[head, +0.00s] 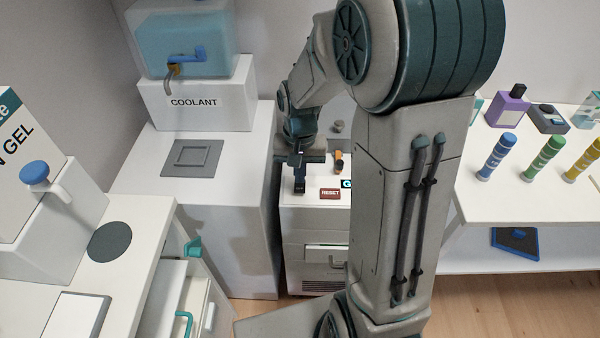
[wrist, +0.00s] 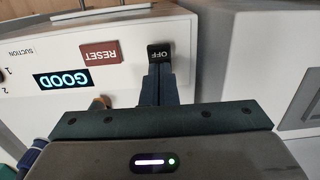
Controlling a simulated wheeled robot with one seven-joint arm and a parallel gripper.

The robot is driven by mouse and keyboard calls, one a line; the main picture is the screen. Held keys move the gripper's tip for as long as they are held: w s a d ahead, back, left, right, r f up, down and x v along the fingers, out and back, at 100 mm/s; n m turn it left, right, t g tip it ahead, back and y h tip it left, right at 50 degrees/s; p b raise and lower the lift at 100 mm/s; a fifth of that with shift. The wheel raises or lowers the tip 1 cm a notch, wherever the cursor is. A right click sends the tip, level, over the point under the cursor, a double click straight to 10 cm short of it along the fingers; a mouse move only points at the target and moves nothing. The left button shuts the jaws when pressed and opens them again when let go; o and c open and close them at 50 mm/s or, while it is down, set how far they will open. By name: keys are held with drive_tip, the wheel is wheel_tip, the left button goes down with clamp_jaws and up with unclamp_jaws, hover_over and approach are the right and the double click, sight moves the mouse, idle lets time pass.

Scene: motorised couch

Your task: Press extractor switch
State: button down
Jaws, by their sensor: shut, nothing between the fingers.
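In the wrist view a small black rocker switch marked OFF (wrist: 160,52) sits on the white top of a cabinet. I take it for the extractor switch. My gripper (wrist: 160,82) is shut and empty, its two fingers together. The fingertips point at the switch and overlap its near edge in the picture; I cannot tell whether they touch. In the head view my gripper (head: 300,188) points down over the left part of the white cabinet (head: 315,222). There the switch cannot be told apart from the dark fingers.
Beside the switch are a red RESET plate (wrist: 101,54), also in the head view (head: 330,194), and a lit GOOD display (wrist: 62,79). A SUCTION dial (wrist: 3,74) is at the edge. The COOLANT stand (head: 195,103) is left; a table with bottles (head: 497,157) is right.

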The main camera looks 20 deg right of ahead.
wheel_tip(320, 180, up, 12)
drive_tip(key=w+p, duration=0.2)
drive_tip(key=shift+w+d+r, duration=0.2)
drive_tip(key=shift+w+d, duration=0.05)
drive_tip(key=shift+d, duration=0.15)
drive_tip(key=s+r+n+t+p, duration=0.1)
drive_tip(key=s+r, duration=0.1)
drive_tip(key=s, duration=0.5)
drive_tip(key=s+r+n+t+p, duration=0.2)
drive_tip(key=s+r, duration=0.1)
drive_tip(key=s, duration=0.5)
drive_tip(key=shift+a, duration=0.25)
drive_tip(key=c, duration=1.2)
unclamp_jaws()
drive_tip(key=shift+s, duration=0.25)
drive_tip(key=shift+c, duration=1)
drive_tip(key=shift+a, duration=0.1)
